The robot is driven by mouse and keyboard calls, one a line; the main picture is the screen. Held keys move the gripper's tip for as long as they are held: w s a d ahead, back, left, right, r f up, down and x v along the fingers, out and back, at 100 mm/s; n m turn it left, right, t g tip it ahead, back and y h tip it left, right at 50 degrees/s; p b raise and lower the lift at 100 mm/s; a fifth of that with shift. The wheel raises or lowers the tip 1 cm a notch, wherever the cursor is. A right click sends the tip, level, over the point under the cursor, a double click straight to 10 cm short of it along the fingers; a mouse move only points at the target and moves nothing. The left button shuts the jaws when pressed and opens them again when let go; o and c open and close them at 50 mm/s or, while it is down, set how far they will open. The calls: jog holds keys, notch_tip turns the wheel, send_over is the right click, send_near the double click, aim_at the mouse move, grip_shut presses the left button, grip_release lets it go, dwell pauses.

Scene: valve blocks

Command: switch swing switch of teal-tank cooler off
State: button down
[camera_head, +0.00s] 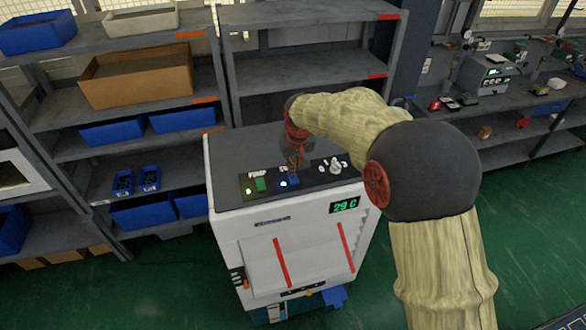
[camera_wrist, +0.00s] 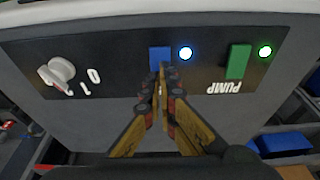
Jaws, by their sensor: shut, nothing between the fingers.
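The cooler (camera_head: 290,225) is a white cabinet with a grey top and a display reading 29 C. Its black panel (camera_head: 312,176) carries a green switch (camera_head: 261,184), a blue switch (camera_wrist: 160,54) and a white knob (camera_head: 336,166). The green switch (camera_wrist: 238,62) is labelled PUMP, and the lamp (camera_wrist: 265,52) beside it glows. The lamp (camera_wrist: 185,53) beside the blue switch is lit blue-white. My gripper (camera_wrist: 162,69) is shut and empty, its tips at the blue switch's edge; contact cannot be told. The fingers hide the blue switch's label. The cooler's base (camera_head: 268,315) looks dark teal.
Shelves with blue bins (camera_head: 38,33) and a cardboard box (camera_head: 137,75) stand behind and left. A workbench (camera_head: 510,95) with devices is at the right. Green floor (camera_head: 150,290) is open around the cooler. The white knob (camera_wrist: 62,72) sits at the panel's other end in the wrist view.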

jog(key=v, duration=1.3)
jog(key=shift+s+d+r+b, duration=0.15)
jog(key=shift+s+b, duration=0.2)
jog(key=shift+s, duration=0.1)
